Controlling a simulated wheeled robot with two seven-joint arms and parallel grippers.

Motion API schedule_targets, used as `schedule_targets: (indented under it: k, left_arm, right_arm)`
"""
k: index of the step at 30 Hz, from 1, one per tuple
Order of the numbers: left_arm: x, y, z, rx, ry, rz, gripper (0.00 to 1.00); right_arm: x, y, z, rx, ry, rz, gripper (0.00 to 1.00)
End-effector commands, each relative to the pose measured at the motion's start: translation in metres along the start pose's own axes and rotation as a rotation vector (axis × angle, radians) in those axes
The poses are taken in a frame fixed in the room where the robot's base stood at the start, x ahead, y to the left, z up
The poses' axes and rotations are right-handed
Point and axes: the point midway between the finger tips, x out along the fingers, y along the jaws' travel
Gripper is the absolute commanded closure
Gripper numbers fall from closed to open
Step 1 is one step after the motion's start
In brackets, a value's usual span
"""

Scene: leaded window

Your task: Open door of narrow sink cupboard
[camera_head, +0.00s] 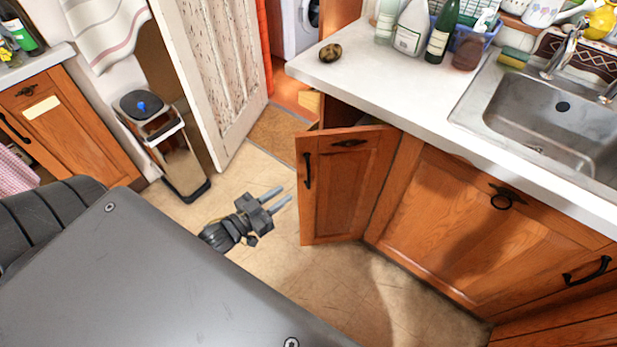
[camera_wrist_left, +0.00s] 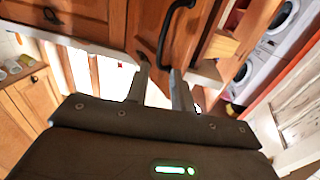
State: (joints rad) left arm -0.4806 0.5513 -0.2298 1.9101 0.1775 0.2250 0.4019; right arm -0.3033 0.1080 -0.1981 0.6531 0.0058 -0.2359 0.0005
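The narrow sink cupboard door (camera_head: 345,190) is wooden and stands partly open. A dark gap (camera_head: 345,115) shows behind its top edge, under the counter. Its black vertical handle (camera_head: 307,170) is near the door's left edge. My left gripper (camera_head: 277,198) is left of the door and apart from the handle, with its two fingers separated and nothing between them. In the left wrist view the gripper's fingers (camera_wrist_left: 160,88) point toward the door (camera_wrist_left: 150,20), and the black handle (camera_wrist_left: 168,38) lies just beyond them. My right gripper is not in view.
The white counter (camera_head: 400,95) holds bottles and a sink (camera_head: 560,110). A wider cupboard door (camera_head: 450,220) adjoins on the right. A metal bin (camera_head: 175,150) and a worn white door (camera_head: 210,70) stand on the left. Tiled floor (camera_head: 330,290) in front is clear.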

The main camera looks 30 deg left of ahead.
Motion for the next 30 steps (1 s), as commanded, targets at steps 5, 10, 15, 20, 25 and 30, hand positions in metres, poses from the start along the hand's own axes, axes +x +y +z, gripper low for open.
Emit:
schedule_targets:
  k: [5,10,15,20,25,30]
  left_arm:
    - [0.015,-0.001,-0.002,0.001,0.003,-0.002,0.76]
    - [0.046,-0.001,-0.003,0.001,0.005,-0.002,0.76]
    - [0.077,-0.001,-0.003,0.002,0.005,-0.003,0.76]
    - [0.098,-0.001,-0.002,0.002,0.003,-0.003,0.76]
    - [0.107,-0.001,-0.001,0.001,0.002,-0.002,0.76]
    - [0.108,-0.001,0.000,0.001,0.001,-0.002,0.76]
  right_arm:
    - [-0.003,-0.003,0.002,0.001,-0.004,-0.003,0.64]
    - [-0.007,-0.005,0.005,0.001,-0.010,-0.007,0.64]
    - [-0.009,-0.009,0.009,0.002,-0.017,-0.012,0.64]
    - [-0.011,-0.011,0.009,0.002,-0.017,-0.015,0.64]
    - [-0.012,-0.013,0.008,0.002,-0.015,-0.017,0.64]
    - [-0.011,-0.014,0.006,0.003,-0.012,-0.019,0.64]
